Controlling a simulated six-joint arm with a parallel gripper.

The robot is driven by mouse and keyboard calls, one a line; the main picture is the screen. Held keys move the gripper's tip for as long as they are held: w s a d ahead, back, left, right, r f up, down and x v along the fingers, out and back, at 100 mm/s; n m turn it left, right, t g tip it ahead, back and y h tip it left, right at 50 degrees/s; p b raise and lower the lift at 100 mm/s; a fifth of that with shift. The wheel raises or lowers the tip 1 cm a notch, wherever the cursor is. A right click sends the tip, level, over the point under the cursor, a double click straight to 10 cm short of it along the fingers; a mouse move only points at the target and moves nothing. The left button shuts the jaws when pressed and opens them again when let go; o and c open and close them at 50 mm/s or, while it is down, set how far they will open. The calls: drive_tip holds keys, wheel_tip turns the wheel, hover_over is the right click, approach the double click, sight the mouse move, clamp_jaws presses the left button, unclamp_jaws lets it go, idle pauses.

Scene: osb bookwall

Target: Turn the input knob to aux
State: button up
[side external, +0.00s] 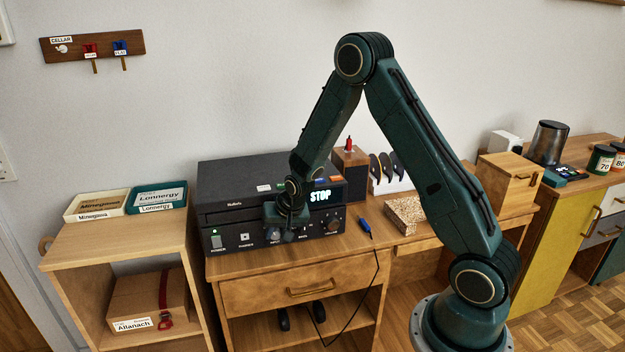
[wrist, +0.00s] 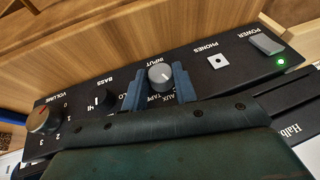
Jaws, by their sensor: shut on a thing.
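The input knob (wrist: 160,76) is a small grey round knob on the black hi-fi unit's front panel, under the label INPUT in the wrist view. Some position labels beside it, AUX and TAPE, are readable; others are partly covered. My gripper (wrist: 160,84) has its two blue fingers on either side of the knob, shut on it. In the side view my gripper (side external: 287,232) is at the front of the black hi-fi unit (side external: 232,180) and hides the knob. I cannot tell exactly which label the knob's pointer faces.
On the same panel are the bass knob (wrist: 101,100), the red-marked volume knob (wrist: 44,118), the phones socket (wrist: 217,62) and the power button (wrist: 266,44) with a lit green light. A blue pen-like tool (side external: 364,228) with a black cable lies right of the unit.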

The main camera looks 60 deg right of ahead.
drive_tip(key=shift+s+d+f+m+t+y, duration=0.1)
drive_tip(key=shift+m+t+y, duration=0.1)
drive_tip(key=shift+t+y, duration=0.5)
drive_tip(key=shift+s+d+f+m+t+y, duration=0.1)
drive_tip(key=shift+m+t+y, duration=0.1)
drive_tip(key=shift+t+y, duration=0.45)
drive_tip(key=o, duration=1)
drive_tip(key=shift+v, duration=6.95)
drive_tip(key=shift+s+a, duration=0.1)
